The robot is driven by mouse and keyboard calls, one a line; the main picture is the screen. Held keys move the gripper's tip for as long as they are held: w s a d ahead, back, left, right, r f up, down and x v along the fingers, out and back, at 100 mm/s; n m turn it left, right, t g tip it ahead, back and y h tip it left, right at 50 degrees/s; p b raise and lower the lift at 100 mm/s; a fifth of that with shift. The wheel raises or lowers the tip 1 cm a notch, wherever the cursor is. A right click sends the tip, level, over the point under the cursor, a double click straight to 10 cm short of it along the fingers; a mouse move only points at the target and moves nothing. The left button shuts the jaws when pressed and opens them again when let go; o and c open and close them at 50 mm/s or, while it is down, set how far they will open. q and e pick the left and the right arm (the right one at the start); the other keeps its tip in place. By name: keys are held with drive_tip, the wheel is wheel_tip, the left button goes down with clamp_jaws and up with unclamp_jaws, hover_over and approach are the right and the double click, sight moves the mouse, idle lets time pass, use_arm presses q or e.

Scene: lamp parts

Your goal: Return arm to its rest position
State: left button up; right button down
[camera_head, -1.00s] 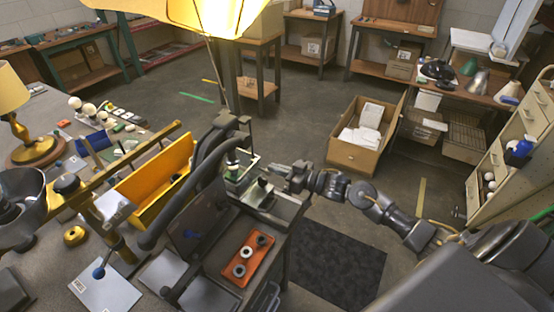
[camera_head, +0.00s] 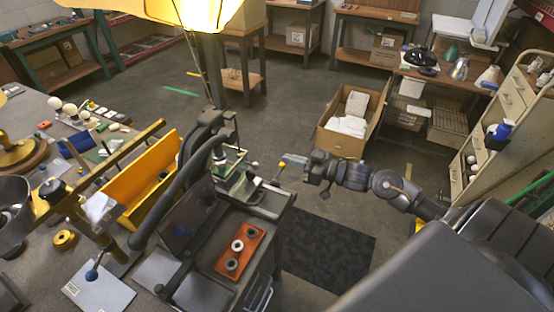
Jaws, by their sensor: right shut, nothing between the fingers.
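My right gripper (camera_head: 288,170) is in the middle of the head view, at the end of my right arm (camera_head: 390,187), which comes in from the right. It is shut and empty, just off the right edge of the workbench, near a small metal fixture (camera_head: 240,185). A gap shows between the fingertips and the fixture. My left gripper cannot be made out.
A lit lamp shade (camera_head: 150,8) hangs at the top. A cardboard box (camera_head: 322,135) and a dark mat (camera_head: 325,250) lie on the floor. A drawer cabinet (camera_head: 505,105) stands right.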

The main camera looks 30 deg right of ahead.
drive_tip(key=shift+v, duration=0.8)
drive_tip(key=shift+r, duration=0.1)
